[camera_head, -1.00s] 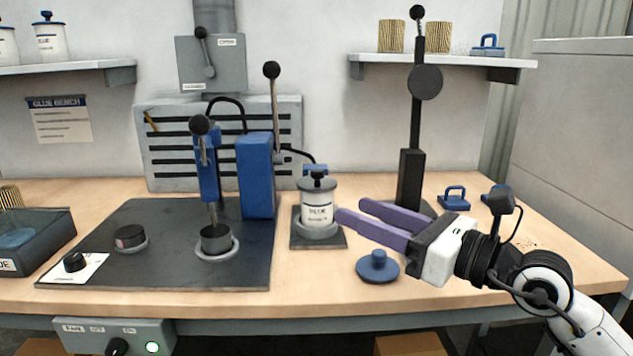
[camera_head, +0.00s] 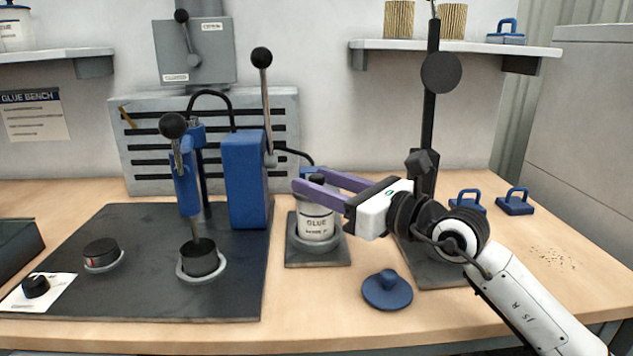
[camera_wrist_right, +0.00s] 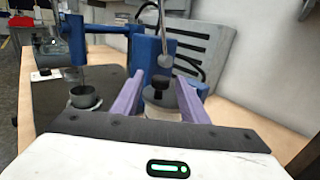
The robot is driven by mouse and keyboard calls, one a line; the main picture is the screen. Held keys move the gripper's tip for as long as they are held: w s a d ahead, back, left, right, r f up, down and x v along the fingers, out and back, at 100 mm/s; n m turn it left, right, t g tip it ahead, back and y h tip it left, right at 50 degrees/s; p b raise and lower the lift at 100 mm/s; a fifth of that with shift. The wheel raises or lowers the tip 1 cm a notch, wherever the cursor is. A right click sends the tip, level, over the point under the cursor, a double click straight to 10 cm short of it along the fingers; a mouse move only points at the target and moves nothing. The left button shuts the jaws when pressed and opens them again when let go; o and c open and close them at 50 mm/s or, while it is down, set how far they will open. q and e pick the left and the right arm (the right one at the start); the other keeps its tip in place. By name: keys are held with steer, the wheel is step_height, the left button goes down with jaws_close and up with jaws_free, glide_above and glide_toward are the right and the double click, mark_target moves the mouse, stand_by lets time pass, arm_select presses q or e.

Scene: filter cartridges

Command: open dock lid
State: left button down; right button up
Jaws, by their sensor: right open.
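A white glue pot (camera_head: 316,224) labelled GLUE stands in a grey ring on a dark square base, the likely dock. Its top with a black knob (camera_head: 317,179) is partly hidden behind my fingers. A blue part (camera_wrist_right: 197,88) shows just behind it. My right gripper (camera_head: 311,179) is open and level with the pot's top. In the right wrist view the black knob (camera_wrist_right: 161,83) and grey lid (camera_wrist_right: 160,97) show between the two purple fingers; whether they touch I cannot tell. My left gripper is not in view.
A blue knobbed disc (camera_head: 387,291) lies on the bench in front. A blue press (camera_head: 247,180) with a tall black-knobbed lever (camera_head: 261,57) stands close left of the pot. A dark post (camera_head: 430,110) rises behind my right arm. Blue handled blocks (camera_head: 514,202) sit at right.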

steer(key=shift+w+a, duration=0.3)
steer(key=shift+w, duration=0.05)
steer(key=shift+c, duration=0.4)
